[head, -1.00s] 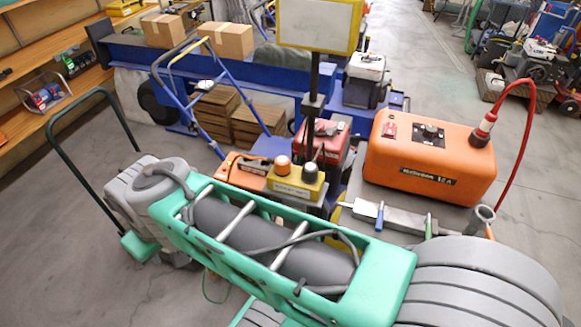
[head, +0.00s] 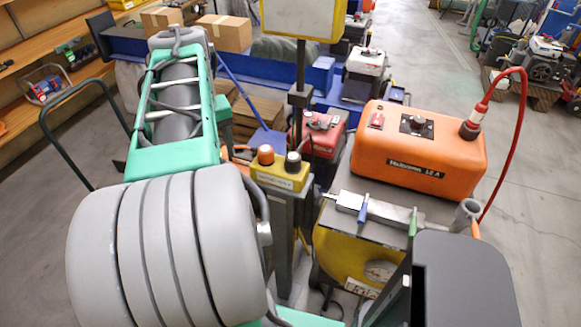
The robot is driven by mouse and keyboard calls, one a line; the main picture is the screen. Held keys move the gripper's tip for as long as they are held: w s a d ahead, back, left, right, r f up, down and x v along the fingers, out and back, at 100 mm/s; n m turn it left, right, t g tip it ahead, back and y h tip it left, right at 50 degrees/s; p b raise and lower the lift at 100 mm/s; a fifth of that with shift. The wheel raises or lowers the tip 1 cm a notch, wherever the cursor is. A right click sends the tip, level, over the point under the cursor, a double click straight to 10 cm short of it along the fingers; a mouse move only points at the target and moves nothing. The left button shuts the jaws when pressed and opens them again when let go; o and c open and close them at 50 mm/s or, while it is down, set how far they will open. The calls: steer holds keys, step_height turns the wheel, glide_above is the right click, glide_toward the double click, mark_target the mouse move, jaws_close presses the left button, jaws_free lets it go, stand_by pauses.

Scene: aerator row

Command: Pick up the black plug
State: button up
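No black plug can be made out for certain. A dark round piece with a pale top (head: 293,162) stands on a small yellow block (head: 278,178), beside an orange-topped round piece (head: 265,154). A black round fitting (head: 417,124) sits on top of the orange box (head: 420,150). A red plug (head: 475,120) with a red cable stands at that box's right end. I cannot make out my gripper's fingers. My green and grey arm fills the left, apart from the orange box. A dark grey block (head: 465,280) at bottom right may be mine; I cannot tell.
A bench (head: 345,205) carries the orange box, a metal bar with blue and green handles, and a grey tube (head: 467,212). A yellow drum (head: 345,255) stands below. A post with a yellow-framed panel (head: 303,18) rises behind the yellow block. Open floor lies at right.

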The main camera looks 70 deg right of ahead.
mark_target(293, 156)
steer(key=s+d+m, duration=0.1)
steer(key=s+d, duration=0.2)
steer(key=s, duration=0.2)
steer(key=s+d+m, duration=0.2)
steer(key=s+d, duration=0.1)
steer(key=s, duration=0.2)
steer(key=s+d+m, duration=0.1)
steer(key=s+d, duration=0.1)
steer(key=s, duration=0.4)
steer(key=shift+s+d+r+g+y+b, duration=0.1)
steer(key=shift+d+r+g+y+b, duration=0.2)
steer(key=shift+d+r+y, duration=0.1)
steer(key=f, duration=0.7)
steer(key=shift+d+f+p, duration=0.15)
steer(key=shift+d+p, duration=0.1)
steer(key=shift+p, duration=0.1)
steer(key=shift+c, duration=0.3)
jaws_close()
